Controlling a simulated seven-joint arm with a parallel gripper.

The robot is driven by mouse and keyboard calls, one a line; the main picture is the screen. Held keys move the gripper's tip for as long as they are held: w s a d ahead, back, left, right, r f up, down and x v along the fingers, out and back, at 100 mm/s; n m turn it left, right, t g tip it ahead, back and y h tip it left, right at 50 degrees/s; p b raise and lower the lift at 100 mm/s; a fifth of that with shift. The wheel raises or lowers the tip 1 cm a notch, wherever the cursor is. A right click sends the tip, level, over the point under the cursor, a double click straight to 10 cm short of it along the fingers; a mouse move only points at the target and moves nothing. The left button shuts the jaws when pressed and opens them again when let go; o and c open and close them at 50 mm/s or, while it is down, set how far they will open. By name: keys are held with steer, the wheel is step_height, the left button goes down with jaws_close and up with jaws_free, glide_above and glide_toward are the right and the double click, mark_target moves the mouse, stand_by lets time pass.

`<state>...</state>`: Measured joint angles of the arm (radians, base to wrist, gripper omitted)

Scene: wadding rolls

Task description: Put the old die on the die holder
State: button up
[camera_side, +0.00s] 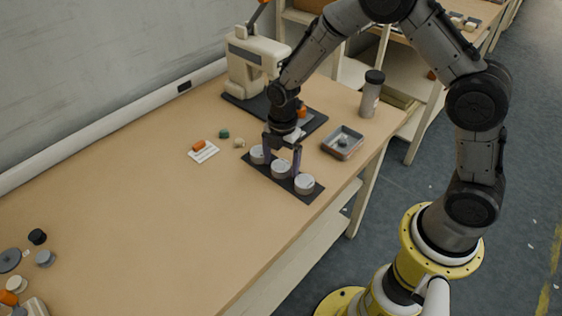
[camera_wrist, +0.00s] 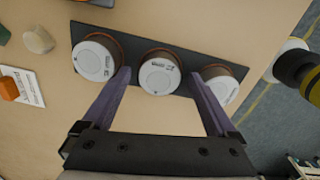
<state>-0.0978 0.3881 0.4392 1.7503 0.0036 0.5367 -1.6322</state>
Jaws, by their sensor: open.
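Three round, white-topped pieces stand in a row on a dark strip (camera_side: 256,173): one at the far end (camera_side: 257,154), one in the middle (camera_side: 280,169) and one at the near end (camera_side: 304,184). In the wrist view their tops carry small printed labels, too small to read; the middle one (camera_wrist: 159,73) lies between my fingertips. My gripper (camera_side: 283,160) points down over the row, open and empty, its purple fingers either side of the middle piece; contact cannot be told. I cannot tell which thing is the old die or the die holder.
A cream press-like machine (camera_side: 250,65) stands on a dark base at the back. A metal tray (camera_side: 342,143) with a small dark item and a grey canister (camera_side: 371,95) stand right. An orange piece on a white card (camera_side: 203,152) lies left. The table's middle is clear.

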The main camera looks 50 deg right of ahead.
mark_target(282, 166)
steer(key=s+d+r+m+t, duration=0.1)
steer(key=s+r+m, duration=0.2)
steer(key=r, duration=0.7)
steer(key=s+d+r+m, duration=0.1)
steer(key=s+r+m, duration=0.15)
steer(key=r, duration=0.65)
steer(key=s+d+r+m+t, duration=0.1)
steer(key=s+r+m+t, duration=0.1)
steer(key=s+m, duration=0.5)
steer(key=s+d+r+m+t, duration=0.1)
steer(key=s+r+m+t, duration=0.1)
steer(key=s+m, duration=0.5)
steer(key=s+r, duration=0.1)
steer(key=s, duration=0.4)
steer(key=shift+r, duration=0.35)
